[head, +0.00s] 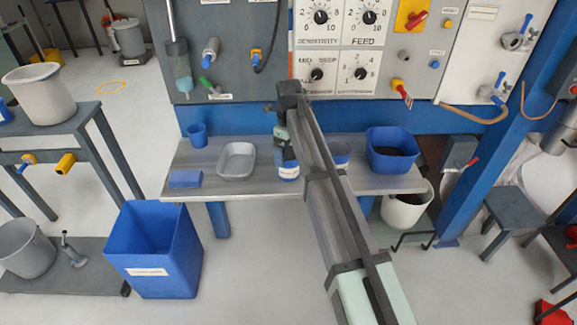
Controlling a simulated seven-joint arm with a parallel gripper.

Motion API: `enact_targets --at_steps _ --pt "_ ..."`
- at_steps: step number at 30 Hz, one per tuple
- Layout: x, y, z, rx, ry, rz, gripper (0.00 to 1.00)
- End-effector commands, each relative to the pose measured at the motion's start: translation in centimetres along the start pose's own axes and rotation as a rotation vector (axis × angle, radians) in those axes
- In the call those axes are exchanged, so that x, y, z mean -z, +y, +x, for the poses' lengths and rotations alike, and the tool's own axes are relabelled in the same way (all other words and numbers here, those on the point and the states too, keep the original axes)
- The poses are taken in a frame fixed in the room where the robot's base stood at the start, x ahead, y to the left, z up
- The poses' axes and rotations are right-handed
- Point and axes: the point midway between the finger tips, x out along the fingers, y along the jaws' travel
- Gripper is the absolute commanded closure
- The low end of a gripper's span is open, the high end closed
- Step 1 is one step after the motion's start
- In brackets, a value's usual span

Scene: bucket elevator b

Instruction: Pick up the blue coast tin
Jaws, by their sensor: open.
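A small blue and white tin (288,172), which I take to be the blue coast tin, stands upright on the grey bench (262,184), near its front edge. Any lettering on it is too small to read. My gripper (286,159) hangs from the arm's end, pointing down right at the top of the tin. Its fingers are small and partly hidden, and I cannot tell whether they touch the tin. The tin is standing on the bench.
Right are a small blue container (341,150), partly behind my arm, and a blue bin (391,140). A control panel (235,50) rises behind.

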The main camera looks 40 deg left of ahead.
Motion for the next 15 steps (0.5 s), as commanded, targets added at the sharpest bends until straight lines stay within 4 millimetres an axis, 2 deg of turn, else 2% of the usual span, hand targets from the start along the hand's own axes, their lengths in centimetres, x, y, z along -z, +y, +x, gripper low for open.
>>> enact_targets --at_steps 5,15 --pt "-0.1 -0.1 0.8 0.000 0.000 0.000 0.00" --pt "-0.2 -0.4 5.0 0.000 0.000 -0.001 0.00"
